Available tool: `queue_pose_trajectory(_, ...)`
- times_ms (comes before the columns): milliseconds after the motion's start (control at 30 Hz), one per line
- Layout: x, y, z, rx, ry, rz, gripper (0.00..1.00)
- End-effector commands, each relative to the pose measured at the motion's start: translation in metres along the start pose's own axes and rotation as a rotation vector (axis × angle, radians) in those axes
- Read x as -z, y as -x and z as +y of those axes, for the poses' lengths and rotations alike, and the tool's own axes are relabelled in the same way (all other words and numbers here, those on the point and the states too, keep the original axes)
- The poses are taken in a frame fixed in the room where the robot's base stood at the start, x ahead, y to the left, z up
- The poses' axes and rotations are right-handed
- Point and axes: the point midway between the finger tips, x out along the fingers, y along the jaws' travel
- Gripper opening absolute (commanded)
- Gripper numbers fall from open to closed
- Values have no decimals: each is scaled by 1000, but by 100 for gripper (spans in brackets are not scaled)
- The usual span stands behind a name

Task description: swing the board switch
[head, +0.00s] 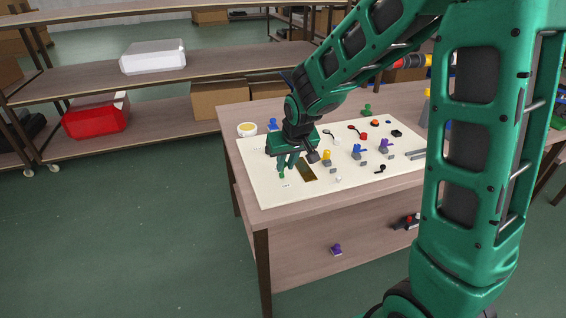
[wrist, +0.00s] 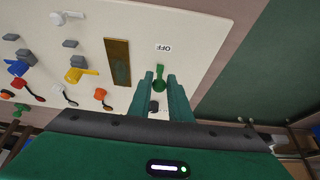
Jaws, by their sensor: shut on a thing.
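The cream board (head: 265,192) lies on the wooden table; it also fills much of the wrist view (wrist: 200,25). A small green switch with a lever (wrist: 160,84) stands on it near an "OFF" label (wrist: 163,48). My gripper (wrist: 161,78) is shut on the switch, with one green finger on each side of its lever. The lever points toward the label. In the head view my gripper (head: 283,166) is low over the board's left part, and the switch is mostly hidden by the fingers.
A brown plate (wrist: 118,62) lies beside the switch. Yellow (head: 326,156), blue (head: 358,151) and purple (head: 385,145) handles stand farther right on the board. A white bowl (head: 247,130) sits at the table's back left corner. The floor left of the table is clear.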

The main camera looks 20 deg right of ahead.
Motion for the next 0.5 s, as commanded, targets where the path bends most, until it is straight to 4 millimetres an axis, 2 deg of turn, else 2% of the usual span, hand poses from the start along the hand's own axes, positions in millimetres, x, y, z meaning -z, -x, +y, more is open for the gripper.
queue_pose_trajectory(500, -12, 0, 0, -1, 0, -3, 5)
